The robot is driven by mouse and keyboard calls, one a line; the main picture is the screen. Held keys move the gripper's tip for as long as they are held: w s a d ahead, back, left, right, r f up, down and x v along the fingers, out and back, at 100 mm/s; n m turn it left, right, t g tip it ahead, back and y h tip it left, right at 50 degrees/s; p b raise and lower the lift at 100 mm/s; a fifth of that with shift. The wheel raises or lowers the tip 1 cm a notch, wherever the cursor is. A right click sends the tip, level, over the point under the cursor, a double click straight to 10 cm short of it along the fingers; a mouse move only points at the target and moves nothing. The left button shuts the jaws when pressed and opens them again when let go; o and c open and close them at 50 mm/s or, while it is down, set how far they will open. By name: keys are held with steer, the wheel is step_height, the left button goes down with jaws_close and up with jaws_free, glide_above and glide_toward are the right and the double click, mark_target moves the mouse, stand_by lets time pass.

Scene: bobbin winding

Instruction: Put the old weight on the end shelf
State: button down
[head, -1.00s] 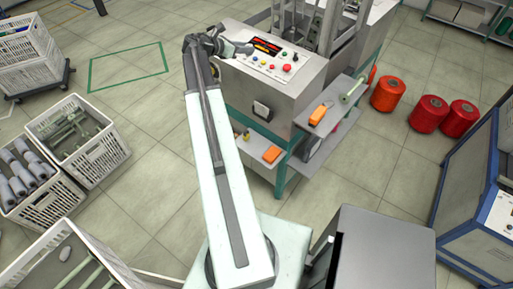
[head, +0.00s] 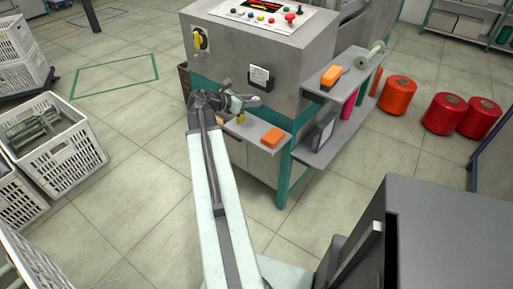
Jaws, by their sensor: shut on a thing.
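The end shelf (head: 246,126) is a small grey ledge on the near end of the grey and teal machine. An orange block (head: 273,138) lies on its right part and a small yellow thing (head: 241,117) shows near its back. My gripper (head: 243,102) is just above the shelf's left back part, near the machine's end wall. It is shut on a small grey thing, which I take for the old weight; the jaws and the arm's end mostly hide it. I cannot tell whether it touches the shelf. A small tan bit (head: 220,119) shows beside the wrist.
The machine (head: 245,60) has side shelves at right with another orange block (head: 331,76) and a pale green spool (head: 370,54). Red bobbins (head: 444,113) stand on the floor at right. White crates (head: 62,155) stand at left. The floor between crates and machine is clear.

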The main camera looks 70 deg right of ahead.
mark_target(252, 131)
step_height(252, 131, down, 12)
steer(key=b, duration=1.1)
steer(key=shift+f, duration=0.15)
steer(key=shift+r, duration=0.2)
steer(key=shift+f, duration=0.15)
steer(key=c, duration=1.1)
jaws_free()
steer(key=shift+o, duration=0.2)
steer(key=shift+r+p, duration=0.25)
steer(key=shift+p, duration=0.1)
steer(key=p+v, duration=0.4)
steer(key=v, duration=0.8)
steer(key=shift+f, duration=0.15)
